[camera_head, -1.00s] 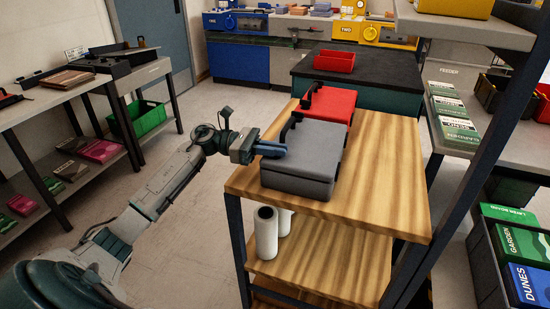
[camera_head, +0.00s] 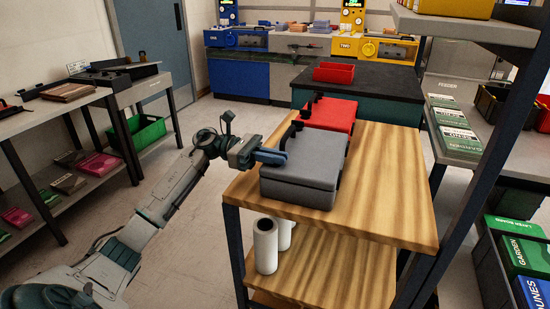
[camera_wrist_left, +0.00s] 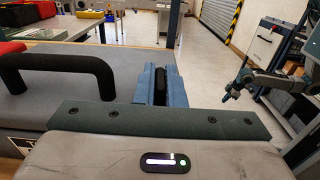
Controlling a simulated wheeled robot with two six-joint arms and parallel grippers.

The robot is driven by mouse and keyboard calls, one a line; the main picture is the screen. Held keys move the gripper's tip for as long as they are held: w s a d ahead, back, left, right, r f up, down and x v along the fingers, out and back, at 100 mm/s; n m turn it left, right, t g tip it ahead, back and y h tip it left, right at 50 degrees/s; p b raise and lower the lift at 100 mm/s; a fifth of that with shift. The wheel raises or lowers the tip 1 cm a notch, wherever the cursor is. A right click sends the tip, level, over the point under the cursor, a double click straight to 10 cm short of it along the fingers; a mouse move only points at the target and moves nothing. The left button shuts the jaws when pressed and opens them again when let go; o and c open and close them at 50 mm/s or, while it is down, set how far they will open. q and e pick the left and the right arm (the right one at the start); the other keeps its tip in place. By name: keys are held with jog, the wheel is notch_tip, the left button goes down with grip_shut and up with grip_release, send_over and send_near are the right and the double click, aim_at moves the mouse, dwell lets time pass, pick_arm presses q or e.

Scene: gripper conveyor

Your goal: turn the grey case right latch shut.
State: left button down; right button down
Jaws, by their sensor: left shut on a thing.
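The grey case (camera_head: 305,172) lies closed on the wooden top of a cart. A black handle (camera_wrist_left: 60,70) stands up from its left side, as the wrist view shows. My left gripper (camera_head: 275,156) is at the case's left edge, nearer to me than the handle. In the wrist view my left gripper's blue fingers (camera_wrist_left: 159,85) are shut on a small black piece (camera_wrist_left: 160,87), which looks like the right latch. The fingers hide most of it, so its turn is hard to tell. My right gripper (camera_wrist_left: 230,96) seems to hang apart from the case; its jaws are too small to read.
A red case (camera_head: 333,116) lies just behind the grey one. The cart's wooden top (camera_head: 385,190) is clear to the right. White rolls (camera_head: 265,245) stand on its lower shelf. A dark shelf post (camera_head: 480,140) rises at the right.

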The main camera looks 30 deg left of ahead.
pick_arm(q)
jog(key=c, duration=1.5)
grip_release()
